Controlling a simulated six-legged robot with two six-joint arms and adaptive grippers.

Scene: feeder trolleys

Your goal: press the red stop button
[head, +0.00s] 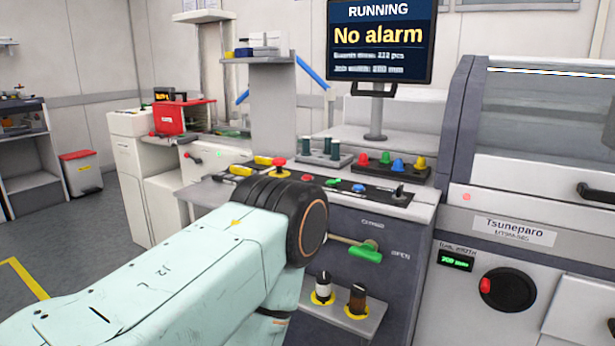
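A red mushroom-shaped button (279,162) on a yellow base stands up from the left part of the control panel. Its top is visible just above the dark round joint of my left arm, which covers part of the panel in front of it. I cannot tell whether the arm touches it. A smaller flat red button (307,178) sits to its right in a row with green, blue and other small buttons. The screen (380,40) above reads "RUNNING" and "No alarm". Neither gripper can be seen; the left arm shows only up to the dark joint.
Red, green, blue and yellow knobs (398,165) stand in a strip behind the panel, near a rack of dark green spools (333,147). A green-handled lever (365,252) sticks out of the front, above a small shelf with two bottles (357,298). A covered machine (530,150) stands at right.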

